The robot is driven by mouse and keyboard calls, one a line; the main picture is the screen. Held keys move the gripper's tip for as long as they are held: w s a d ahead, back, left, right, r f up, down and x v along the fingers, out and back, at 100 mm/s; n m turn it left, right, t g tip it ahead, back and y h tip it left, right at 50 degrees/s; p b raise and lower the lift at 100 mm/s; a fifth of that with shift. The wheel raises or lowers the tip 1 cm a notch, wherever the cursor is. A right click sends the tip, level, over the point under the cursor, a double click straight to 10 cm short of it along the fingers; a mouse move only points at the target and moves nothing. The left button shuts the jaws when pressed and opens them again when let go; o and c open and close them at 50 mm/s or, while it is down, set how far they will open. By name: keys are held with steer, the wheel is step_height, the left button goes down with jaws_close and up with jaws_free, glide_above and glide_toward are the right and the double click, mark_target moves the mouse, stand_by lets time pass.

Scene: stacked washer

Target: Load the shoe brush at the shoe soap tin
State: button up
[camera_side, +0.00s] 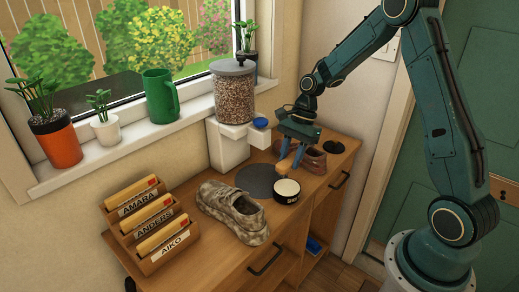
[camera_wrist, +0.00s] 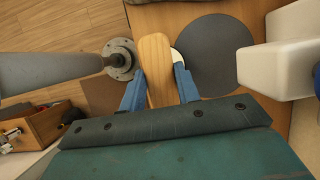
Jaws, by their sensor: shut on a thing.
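My gripper (camera_side: 290,160) is shut on the shoe brush, whose pale wooden back (camera_wrist: 156,66) shows between the two blue fingers (camera_wrist: 158,88) in the wrist view. The bristles are hidden under it. The shoe soap tin (camera_side: 286,191) is a round black tin with a cream top, standing on the bench beside a dark grey round mat (camera_side: 256,181). In the side view my gripper is above and behind the tin. In the wrist view only a pale sliver of the tin (camera_wrist: 176,55) shows beside the brush; the rest is covered.
A camouflage-patterned shoe (camera_side: 232,209) stands left of the tin, and a brown shoe (camera_side: 314,160) behind my gripper. A white dispenser (camera_side: 228,145) with a jar of brown grains (camera_side: 233,92) stands by the wall. A named letter rack (camera_side: 150,225) is at the left.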

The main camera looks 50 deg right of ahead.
steer(key=shift+f, duration=2.9)
steer(key=shift+f, duration=0.65)
stand_by(0.7)
steer(key=shift+r, duration=0.15)
steer(key=shift+r, duration=3.45)
steer(key=shift+w+a+r+n+g, duration=0.35)
steer(key=shift+a+r+n, duration=0.25)
steer(key=shift+n, duration=0.2)
steer(key=w+a+r+n+g+h, duration=0.3)
steer(key=w+a+r+n, duration=0.2)
steer(key=n, duration=0.7)
steer(key=shift+w+a+r+n, duration=0.15)
steer(key=shift+a+r+n, duration=0.25)
steer(key=shift+a+r, duration=0.65)
